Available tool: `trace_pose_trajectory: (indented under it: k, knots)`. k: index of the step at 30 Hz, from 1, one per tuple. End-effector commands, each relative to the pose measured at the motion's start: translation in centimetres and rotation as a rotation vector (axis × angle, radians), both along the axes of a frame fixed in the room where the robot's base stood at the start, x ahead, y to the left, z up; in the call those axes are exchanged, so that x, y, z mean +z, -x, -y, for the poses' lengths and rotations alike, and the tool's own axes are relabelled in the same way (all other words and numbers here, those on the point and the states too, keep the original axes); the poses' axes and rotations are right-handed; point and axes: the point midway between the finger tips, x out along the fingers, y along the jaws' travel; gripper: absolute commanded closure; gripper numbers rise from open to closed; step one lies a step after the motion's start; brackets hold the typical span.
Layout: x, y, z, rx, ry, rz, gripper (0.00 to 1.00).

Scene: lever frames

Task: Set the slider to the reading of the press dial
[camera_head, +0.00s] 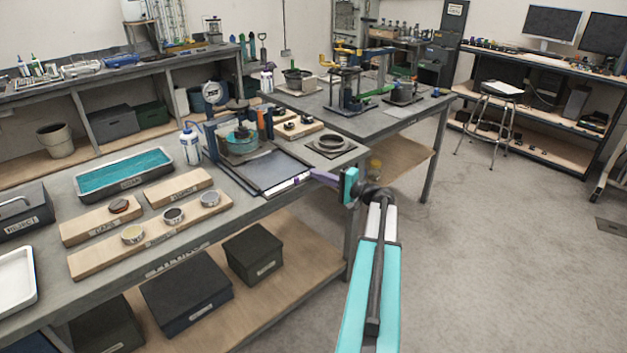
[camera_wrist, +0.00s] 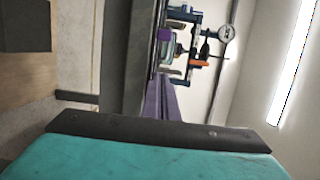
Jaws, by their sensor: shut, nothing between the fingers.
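The press (camera_head: 240,135) stands on the near bench, with a round white press dial (camera_head: 212,93) facing out; its reading is too small to tell. The dial also shows sideways in the wrist view (camera_wrist: 227,33). I cannot clearly make out the slider. A dark flat panel (camera_head: 262,168) with a pale strip (camera_head: 287,187) lies in front of the press; I cannot tell whether the strip belongs to the slider. My gripper (camera_head: 312,176) is shut and empty at the bench's front edge, right of the strip; touching or apart is unclear. Its purple fingers show in the wrist view (camera_wrist: 165,98).
A white bottle (camera_head: 190,147) stands left of the press. Wooden blocks with round discs (camera_head: 150,233) and a tray with a teal inside (camera_head: 78,183) lie further left. A dark ring (camera_head: 331,145) sits right of the panel.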

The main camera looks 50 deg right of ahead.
Motion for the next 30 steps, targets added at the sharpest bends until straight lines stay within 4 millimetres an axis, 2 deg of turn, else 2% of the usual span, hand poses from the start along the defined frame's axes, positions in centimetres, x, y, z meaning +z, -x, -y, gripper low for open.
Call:
trace_pose_trajectory:
  k: [2, 21, 30]
  knots:
    - [-0.1, 0.0, 0.8, -0.001, 0.001, 0.000, 1.00]
    - [-0.1, 8.4, 1.8, 0.001, 0.000, 0.000, 1.00]
    - [0.0, 9.7, 2.0, 0.003, 0.000, 0.000, 1.00]
